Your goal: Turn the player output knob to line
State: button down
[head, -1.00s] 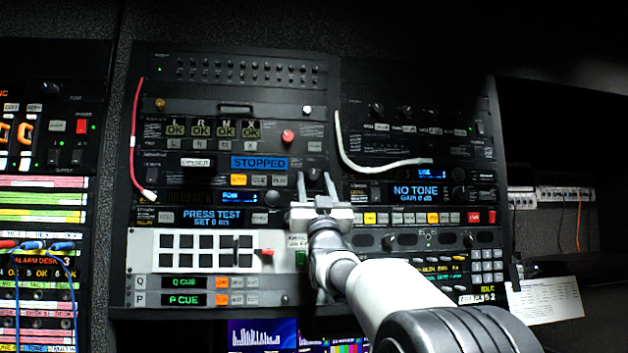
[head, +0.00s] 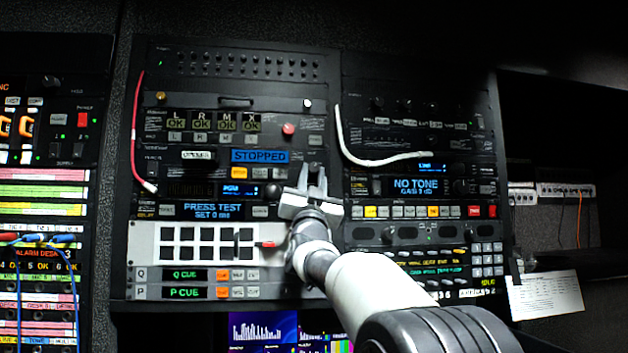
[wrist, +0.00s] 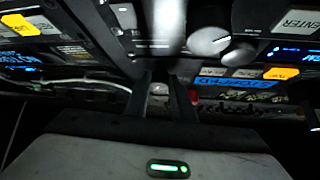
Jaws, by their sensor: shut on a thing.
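My gripper (head: 313,170) reaches up to the right end of the player panel, beside the blue STOPPED display (head: 260,156). In the wrist view its two dark fingers (wrist: 161,80) are close together, shut on a small knob (wrist: 159,89) that shows only partly between them. This appears to be the player output knob. In the head view the fingers cover it, so its pointer and the line mark cannot be read. The STOPPED display also shows, turned over, in the wrist view (wrist: 240,85).
A red round button (head: 288,129) sits above the gripper. A larger grey knob (wrist: 208,41) is close by in the wrist view. A white cable (head: 375,160) hangs to the right and a red cable (head: 136,130) to the left. The NO TONE panel (head: 416,186) is at the right.

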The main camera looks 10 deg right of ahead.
jog(key=m+h, duration=0.1)
jog(key=m+g+h, duration=0.1)
jog(key=m, duration=0.1)
jog(key=m+h+p, duration=0.1)
jog(key=shift+a+r+g+h, duration=0.2)
jog(key=shift+a+g+h, duration=0.05)
jog(key=shift+g+h, duration=0.15)
jog(key=shift+a+m+g+h+p, duration=0.1)
jog(key=shift+m+g+h+p, duration=0.65)
jog(key=shift+m, duration=0.95)
jog(key=shift+m+g+h, duration=0.25)
jog(key=shift+m+h, duration=0.05)
jog(key=shift+h, duration=0.25)
jog(key=c, duration=1.5)
grip_release()
jog(key=shift+f, duration=0.1)
jog(key=shift+s+f+b, duration=0.15)
jog(key=shift+b, duration=0.15)
jog(key=b+v, duration=0.6)
jog(key=v, duration=1.1)
